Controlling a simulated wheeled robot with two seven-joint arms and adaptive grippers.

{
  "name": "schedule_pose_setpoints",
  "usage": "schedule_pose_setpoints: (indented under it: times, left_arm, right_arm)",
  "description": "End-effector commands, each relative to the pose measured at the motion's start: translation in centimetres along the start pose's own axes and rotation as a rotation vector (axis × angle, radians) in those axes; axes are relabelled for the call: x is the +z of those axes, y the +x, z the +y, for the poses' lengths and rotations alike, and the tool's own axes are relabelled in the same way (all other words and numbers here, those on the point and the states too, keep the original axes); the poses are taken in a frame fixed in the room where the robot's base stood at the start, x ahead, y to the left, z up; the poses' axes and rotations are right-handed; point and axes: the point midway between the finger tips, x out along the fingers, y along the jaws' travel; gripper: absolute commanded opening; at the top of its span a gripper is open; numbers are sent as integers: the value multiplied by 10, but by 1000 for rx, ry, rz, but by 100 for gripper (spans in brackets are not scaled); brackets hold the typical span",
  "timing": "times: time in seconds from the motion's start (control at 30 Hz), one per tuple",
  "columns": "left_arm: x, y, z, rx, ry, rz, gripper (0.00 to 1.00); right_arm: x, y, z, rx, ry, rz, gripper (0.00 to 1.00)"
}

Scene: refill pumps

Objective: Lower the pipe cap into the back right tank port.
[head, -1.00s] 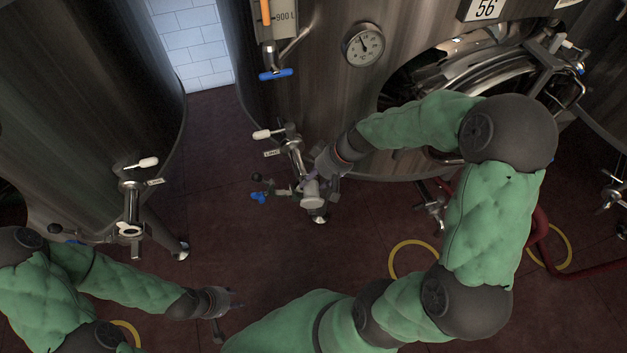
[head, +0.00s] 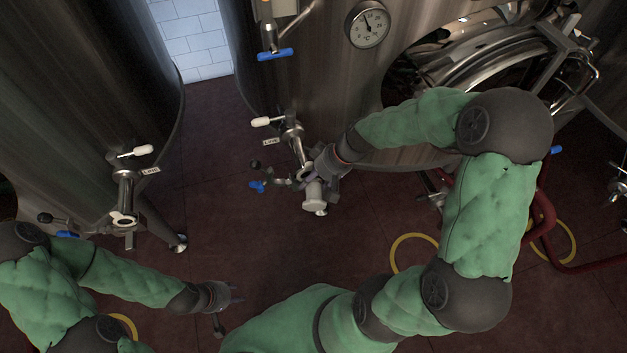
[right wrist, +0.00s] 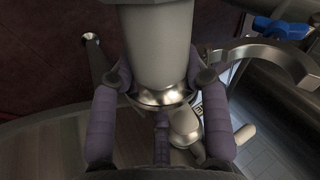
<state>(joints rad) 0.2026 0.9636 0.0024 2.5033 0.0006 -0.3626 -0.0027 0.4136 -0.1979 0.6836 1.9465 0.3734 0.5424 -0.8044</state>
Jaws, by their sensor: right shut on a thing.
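The pipe cap (head: 315,194) is a pale grey metal cylinder with a flared rim. My right gripper (head: 325,174) is shut on it beside the valve pipe of the back right tank (head: 300,90). In the right wrist view, the cap (right wrist: 157,50) stands between the purple fingers of my right gripper (right wrist: 158,112). An open, curved clamp (right wrist: 268,52) lies right of the cap. The tank port is largely hidden behind my right gripper, so I cannot tell whether the cap touches it. My left gripper (head: 230,300) is low in the picture, away from the cap; its jaw opening is unclear.
A white-handled valve (head: 265,122) and a blue knob (head: 257,186) are close to my right gripper. The left tank (head: 80,100) has a similar port (head: 123,220). A red hose (head: 545,220) and yellow rings (head: 413,252) lie on the right floor. The middle floor is clear.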

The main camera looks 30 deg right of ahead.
Motion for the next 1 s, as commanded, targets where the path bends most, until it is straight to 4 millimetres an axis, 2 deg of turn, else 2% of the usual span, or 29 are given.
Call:
schedule_pose_setpoints:
  times: [0.07,0.1,0.2,0.73,0.87,1.0]
  left_arm:
    - [0,1,0,0,0,0,40]
    - [0,1,0,0,0,0,40]
    - [0,0,0,0,0,0,40]
    - [0,1,0,0,0,0,40]
    - [0,0,0,0,0,0,40]
    - [0,0,0,0,0,0,40]
  right_arm:
    - [-1,0,1,1,0,2,0]
    - [-1,0,1,1,0,2,52]
    - [-1,0,1,2,0,4,78]
    - [-6,-5,3,10,-2,18,78]
    - [-8,-17,4,12,-2,23,78]
    - [-6,-42,3,11,-2,21,78]
